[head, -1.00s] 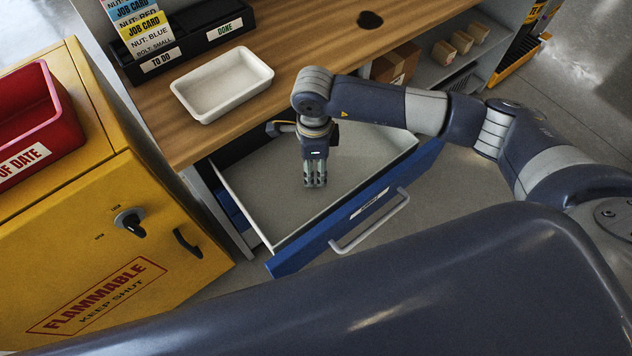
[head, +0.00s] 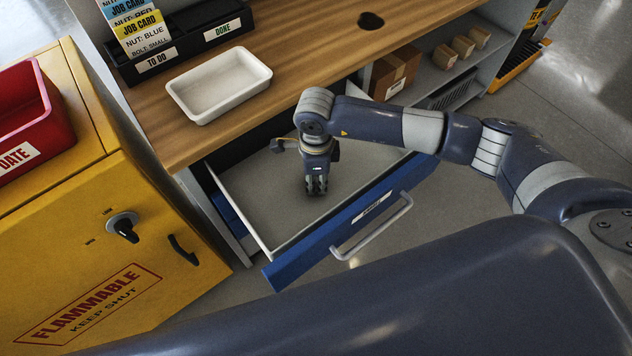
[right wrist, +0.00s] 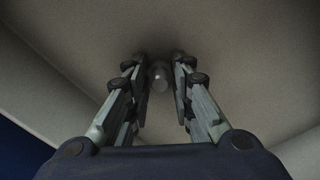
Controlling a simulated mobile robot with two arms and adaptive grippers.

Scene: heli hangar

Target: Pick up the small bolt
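The small bolt (right wrist: 159,77) shows in the right wrist view as a small grey rounded piece on the drawer floor, between my right gripper's fingertips. My right gripper (right wrist: 158,72) is open around it, with a narrow gap visible on each side. In the head view my right gripper (head: 316,190) points down inside the open drawer (head: 262,205), close to its floor, and hides the bolt there. My left gripper is not in view.
The drawer's blue front (head: 340,232) and side walls enclose my right gripper. Above it is the wooden bench (head: 300,55) with a white tray (head: 220,88) and a black card holder (head: 185,48). A yellow cabinet (head: 120,210) stands at left.

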